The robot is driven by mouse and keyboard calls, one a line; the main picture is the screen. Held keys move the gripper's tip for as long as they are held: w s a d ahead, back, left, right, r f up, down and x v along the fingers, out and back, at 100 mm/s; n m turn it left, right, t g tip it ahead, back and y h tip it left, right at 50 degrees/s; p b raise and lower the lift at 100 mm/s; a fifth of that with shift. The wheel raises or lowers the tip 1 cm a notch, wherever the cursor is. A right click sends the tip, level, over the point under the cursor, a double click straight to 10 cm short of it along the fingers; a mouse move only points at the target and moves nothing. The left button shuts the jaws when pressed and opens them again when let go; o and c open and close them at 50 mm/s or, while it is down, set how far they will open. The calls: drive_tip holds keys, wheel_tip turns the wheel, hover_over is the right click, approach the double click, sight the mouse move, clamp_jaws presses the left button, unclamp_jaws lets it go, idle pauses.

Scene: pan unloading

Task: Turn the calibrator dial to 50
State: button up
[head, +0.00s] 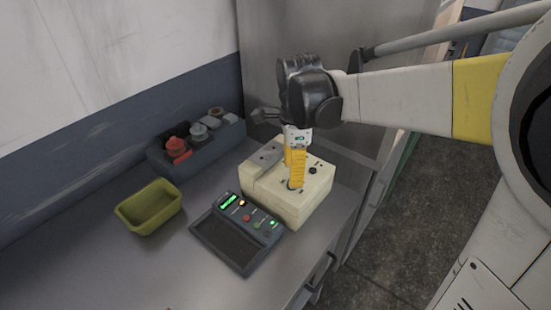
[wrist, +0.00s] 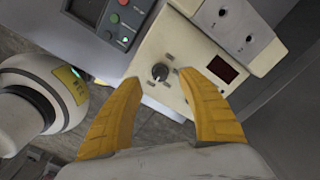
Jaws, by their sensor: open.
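The calibrator (head: 310,203) is a cream box on the metal bench. Its dial shows in the wrist view (wrist: 160,72) as a small dark round knob with a light-coloured cap. The dial's reading is too small to tell. A dark red display window (wrist: 222,68) is on the same face, with no readable digits. My gripper (head: 294,186) points down over the calibrator's top with its yellow fingers. In the wrist view my gripper (wrist: 159,77) is open, with one fingertip on each side of the dial.
A grey device (head: 240,230) with green displays and coloured buttons stands left of the calibrator. An olive tray (head: 150,207) lies farther left. A dark grey bin (head: 195,150) holding red and grey items stands behind. The bench's front left is clear.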

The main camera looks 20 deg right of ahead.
drive_tip(key=shift+f+b, duration=0.55)
drive_tip(key=shift+f, duration=1.35)
clamp_jaws()
